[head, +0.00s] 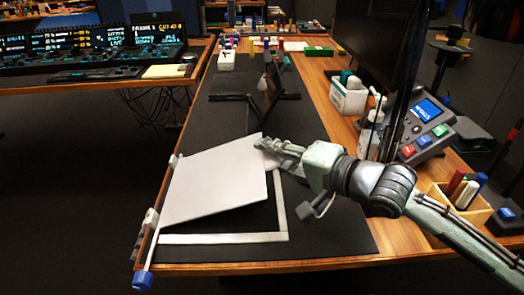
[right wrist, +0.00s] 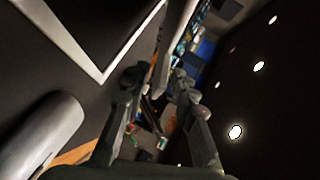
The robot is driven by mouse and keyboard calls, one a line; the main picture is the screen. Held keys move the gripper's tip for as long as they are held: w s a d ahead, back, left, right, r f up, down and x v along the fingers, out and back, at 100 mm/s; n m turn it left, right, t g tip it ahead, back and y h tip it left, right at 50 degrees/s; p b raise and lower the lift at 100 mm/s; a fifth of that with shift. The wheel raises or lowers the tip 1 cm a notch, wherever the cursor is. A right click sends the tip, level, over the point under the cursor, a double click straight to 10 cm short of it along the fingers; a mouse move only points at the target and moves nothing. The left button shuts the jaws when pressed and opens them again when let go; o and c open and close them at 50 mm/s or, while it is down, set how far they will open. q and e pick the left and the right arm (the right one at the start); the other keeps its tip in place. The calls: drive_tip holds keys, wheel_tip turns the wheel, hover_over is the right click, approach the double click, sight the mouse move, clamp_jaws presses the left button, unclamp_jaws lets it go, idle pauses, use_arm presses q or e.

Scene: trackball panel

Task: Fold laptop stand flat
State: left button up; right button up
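The laptop stand has a flat white plate (head: 215,182) and a white base frame (head: 282,205) lying on the black desk mat. The plate is tilted up over the frame, with its left side by a rod that ends in a blue knob (head: 142,281). My right gripper (head: 268,150) is at the plate's far right corner. In the right wrist view, the gripper's fingers (right wrist: 158,82) stand apart, with the plate's edge (right wrist: 175,40) showing between them. I cannot tell whether they touch it. My left gripper is not in view.
A control unit with a blue screen (head: 427,108), a white bin (head: 349,97) and a pen box (head: 462,208) stand on the right. A dark stand (head: 270,88) is farther back on the mat. The mat is clear in front of the frame.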

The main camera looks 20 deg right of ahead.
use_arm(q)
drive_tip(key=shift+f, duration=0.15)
use_arm(e)
drive_tip(key=shift+x, duration=1.35)
drive_tip(key=shift+c, duration=0.3)
clamp_jaws()
